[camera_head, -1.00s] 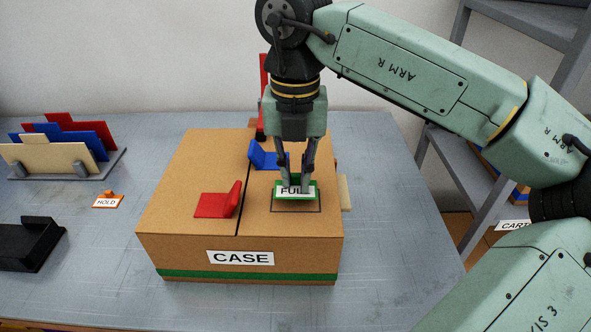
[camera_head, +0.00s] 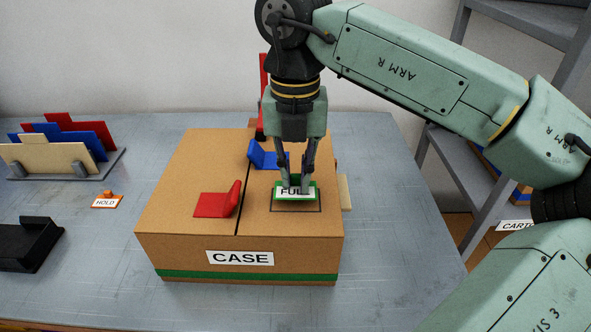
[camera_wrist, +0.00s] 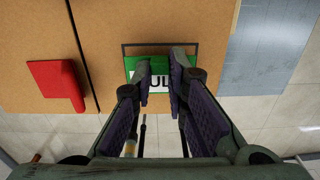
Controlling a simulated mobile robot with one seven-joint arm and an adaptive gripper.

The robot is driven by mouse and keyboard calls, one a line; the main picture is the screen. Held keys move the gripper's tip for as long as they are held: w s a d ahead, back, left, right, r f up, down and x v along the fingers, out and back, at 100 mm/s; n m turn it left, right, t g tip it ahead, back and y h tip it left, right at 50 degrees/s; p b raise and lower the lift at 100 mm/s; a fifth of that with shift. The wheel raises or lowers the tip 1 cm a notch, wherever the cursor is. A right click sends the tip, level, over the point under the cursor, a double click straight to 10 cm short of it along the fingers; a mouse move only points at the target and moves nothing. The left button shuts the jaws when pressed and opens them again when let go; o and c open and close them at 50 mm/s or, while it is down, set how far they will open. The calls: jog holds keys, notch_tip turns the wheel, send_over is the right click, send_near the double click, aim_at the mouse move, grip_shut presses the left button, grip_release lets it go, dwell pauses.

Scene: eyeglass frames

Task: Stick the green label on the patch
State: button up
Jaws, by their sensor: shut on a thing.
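My gripper (camera_head: 296,187) points straight down and is shut on the green label (camera_head: 314,193), which reads FULL in black on white. The fingertips cover part of the lettering. The patch is a black outlined rectangle (camera_head: 298,207) on the right half of the case top. The label is over the patch; a bare strip of the patch shows on the near side. In the wrist view the label (camera_wrist: 132,64) lies across the outline, between the fingers (camera_wrist: 160,72). I cannot tell whether the label touches the cardboard.
The cardboard case (camera_head: 180,240) stands mid-table with a black seam across its top. A red bracket (camera_head: 215,205) and a blue bracket (camera_head: 262,156) rest on it. A rack of panels (camera_head: 60,145), a HOLD tag (camera_head: 106,202) and a black block (camera_head: 25,243) are at left.

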aim_at(296, 186)
jog(key=shift+f+b, duration=0.9)
jog(key=shift+f, duration=0.2)
jog(key=o, duration=0.8)
jog(key=shift+r, duration=0.15)
jog(key=shift+r+p, duration=2.4)
jog(key=shift+r, duration=1)
